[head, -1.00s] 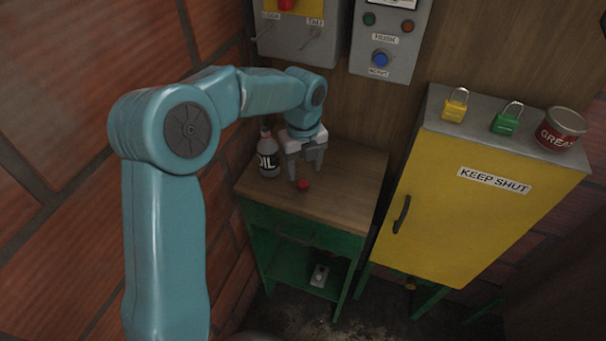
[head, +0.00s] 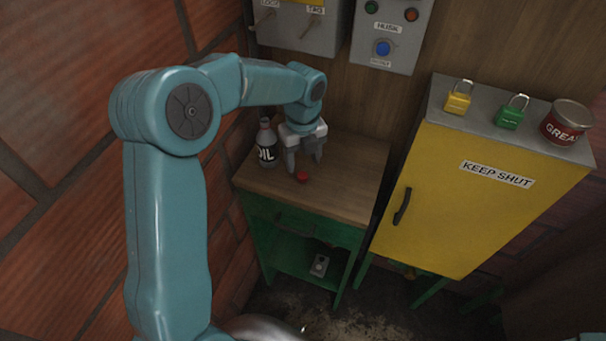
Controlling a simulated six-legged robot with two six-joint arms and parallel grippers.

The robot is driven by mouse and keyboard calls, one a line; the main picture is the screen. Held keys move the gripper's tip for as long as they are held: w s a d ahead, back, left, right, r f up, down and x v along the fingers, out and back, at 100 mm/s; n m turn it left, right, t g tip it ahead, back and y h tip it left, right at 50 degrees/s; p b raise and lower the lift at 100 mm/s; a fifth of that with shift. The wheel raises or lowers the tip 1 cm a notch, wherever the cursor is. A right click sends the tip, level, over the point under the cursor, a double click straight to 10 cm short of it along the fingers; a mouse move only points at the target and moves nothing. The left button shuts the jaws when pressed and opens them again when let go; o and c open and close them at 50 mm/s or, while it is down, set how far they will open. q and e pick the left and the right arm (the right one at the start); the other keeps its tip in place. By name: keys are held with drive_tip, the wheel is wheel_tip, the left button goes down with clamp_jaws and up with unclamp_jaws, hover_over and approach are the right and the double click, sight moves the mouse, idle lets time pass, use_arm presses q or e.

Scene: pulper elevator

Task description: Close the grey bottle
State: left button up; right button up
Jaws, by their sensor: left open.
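The grey bottle (head: 266,146), labelled OIL, stands upright at the back left of the wooden tabletop. Its top looks pinkish, and I cannot tell whether it is bare. A small red cap (head: 302,176) lies on the tabletop to the right of the bottle. My left gripper (head: 304,166) points down with its fingers apart, over or just behind the red cap, with nothing between them that I can make out. It is close to the right side of the bottle. My right gripper is not in view.
The wooden tabletop (head: 350,180) is clear on its right side. A yellow cabinet (head: 470,200) stands to the right, with yellow (head: 458,100) and green (head: 511,113) padlocks and a grease can (head: 567,123) on top. Switch boxes (head: 383,38) hang on the wall behind.

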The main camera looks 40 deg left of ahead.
sight(303, 175)
use_arm(q)
drive_tip(key=shift+s+d, duration=0.1)
drive_tip(key=shift+f+p, duration=0.55)
drive_tip(key=shift+f, duration=2)
clamp_jaws()
